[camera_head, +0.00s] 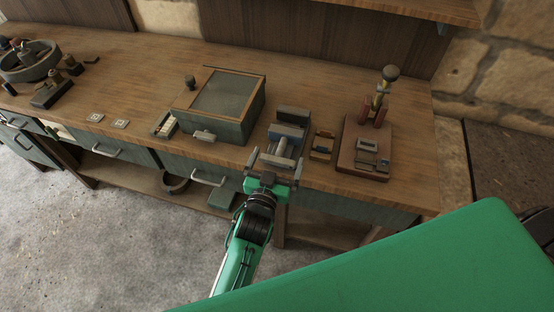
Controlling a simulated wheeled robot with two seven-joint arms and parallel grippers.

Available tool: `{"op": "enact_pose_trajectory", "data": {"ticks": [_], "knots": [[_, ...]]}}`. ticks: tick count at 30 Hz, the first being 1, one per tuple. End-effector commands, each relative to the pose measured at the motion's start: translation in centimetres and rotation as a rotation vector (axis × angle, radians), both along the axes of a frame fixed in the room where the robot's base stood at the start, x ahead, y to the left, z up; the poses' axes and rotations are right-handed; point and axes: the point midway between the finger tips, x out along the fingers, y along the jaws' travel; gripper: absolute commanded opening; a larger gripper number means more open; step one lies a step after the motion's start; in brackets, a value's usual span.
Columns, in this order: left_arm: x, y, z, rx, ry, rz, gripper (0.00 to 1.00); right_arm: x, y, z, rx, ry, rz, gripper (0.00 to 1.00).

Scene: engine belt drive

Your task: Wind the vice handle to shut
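The vice (291,131) stands at the front edge of the wooden bench, with blue-grey jaws and a pale metal screw or slide between them. A gap shows between its jaws. My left gripper (275,161) is at the front end of the vice, at the bench edge. Its two fingers stand wide apart on either side of the vice's front end. The vice handle cannot be made out clearly, as the gripper covers that area. Whether the fingers touch it cannot be told. My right gripper is not in view.
A green box with a framed lid (222,97) stands left of the vice. A small block (322,146) and a reddish-brown stand with a round-topped lever (358,150) are to the right. A round tray (30,63) is far left. Drawer handles (208,178) project below the bench edge.

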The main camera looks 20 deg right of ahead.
Motion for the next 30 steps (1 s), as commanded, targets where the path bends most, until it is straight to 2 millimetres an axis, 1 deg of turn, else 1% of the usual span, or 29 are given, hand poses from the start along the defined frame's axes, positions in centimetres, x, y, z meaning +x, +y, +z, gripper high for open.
{"op": "enact_pose_trajectory", "data": {"ticks": [5,8,11,15,21,25,30], "knots": [[-0.2,0.2,0.0,-0.001,0.0,0.0,1.0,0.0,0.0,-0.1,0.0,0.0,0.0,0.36],[-1.0,0.7,-0.2,-0.001,0.002,0.0,1.0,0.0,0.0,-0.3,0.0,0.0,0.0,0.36],[-2.4,1.6,-0.2,0.0,0.001,0.0,1.0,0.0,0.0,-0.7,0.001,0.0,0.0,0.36],[-5.0,3.3,-0.3,-0.001,0.003,-0.001,1.0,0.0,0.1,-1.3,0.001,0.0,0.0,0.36],[-8.5,5.7,-0.3,0.0,0.001,0.0,1.0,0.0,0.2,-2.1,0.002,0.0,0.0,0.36],[-10.1,6.8,-0.2,-0.001,0.002,0.0,1.0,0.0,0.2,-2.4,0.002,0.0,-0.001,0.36],[-11.2,7.6,-0.1,0.0,0.0,0.0,1.0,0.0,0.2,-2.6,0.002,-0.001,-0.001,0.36]]}}
